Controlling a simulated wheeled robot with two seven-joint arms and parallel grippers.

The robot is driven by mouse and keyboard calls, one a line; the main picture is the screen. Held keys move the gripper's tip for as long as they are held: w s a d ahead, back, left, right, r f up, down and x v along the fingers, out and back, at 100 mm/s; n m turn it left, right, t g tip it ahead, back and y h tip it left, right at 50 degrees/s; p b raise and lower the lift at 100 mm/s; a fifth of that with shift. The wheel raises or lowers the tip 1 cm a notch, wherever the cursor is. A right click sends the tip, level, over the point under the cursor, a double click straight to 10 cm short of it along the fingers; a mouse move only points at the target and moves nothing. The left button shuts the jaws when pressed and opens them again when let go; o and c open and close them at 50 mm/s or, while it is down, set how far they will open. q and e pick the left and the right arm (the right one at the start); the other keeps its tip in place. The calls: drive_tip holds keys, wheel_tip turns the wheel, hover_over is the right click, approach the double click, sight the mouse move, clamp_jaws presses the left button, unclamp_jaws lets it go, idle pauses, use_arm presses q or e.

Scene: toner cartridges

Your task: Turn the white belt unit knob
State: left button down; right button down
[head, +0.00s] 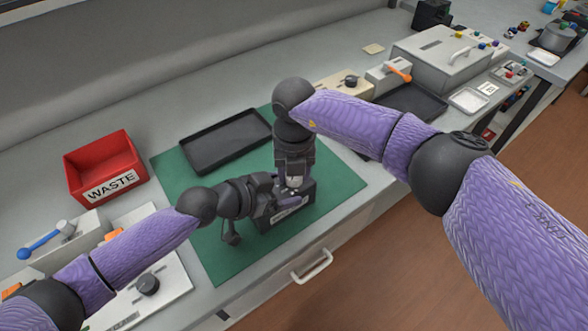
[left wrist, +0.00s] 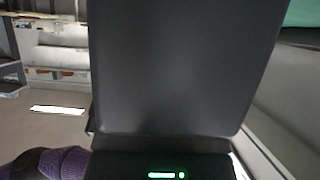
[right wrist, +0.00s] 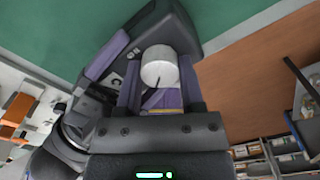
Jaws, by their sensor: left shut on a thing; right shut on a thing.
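The dark belt unit (head: 296,215) stands on the green mat (head: 215,250), with a pale label on its front. Its white knob (right wrist: 160,66) shows in the right wrist view, with a dark line on its face. My right gripper (right wrist: 160,80) comes from above, with its fingers on either side of the knob, shut on it. In the head view the right gripper (head: 293,178) hides most of the knob. My left gripper (head: 268,198) is shut on the unit from its left side. In the left wrist view a dark surface fills the middle and hides the fingertips.
An empty black tray (head: 225,140) lies at the mat's back. A red WASTE bin (head: 105,167) stands left of the mat. A box with a blue lever (head: 50,240) is at far left. Another dark tray (head: 410,104) lies behind my right arm. The mat's front left is clear.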

drive_tip(key=m, duration=0.4)
drive_tip(key=shift+m, duration=0.3)
drive_tip(key=m, duration=0.5)
drive_tip(key=shift+r+m, duration=0.1)
drive_tip(key=shift+m, duration=0.2)
drive_tip(key=m, duration=0.4)
use_arm(q)
drive_tip(key=shift+f, duration=0.1)
use_arm(e)
drive_tip(key=m, duration=0.5)
drive_tip(key=shift+m, duration=0.3)
drive_tip(key=shift+c, duration=1)
unclamp_jaws()
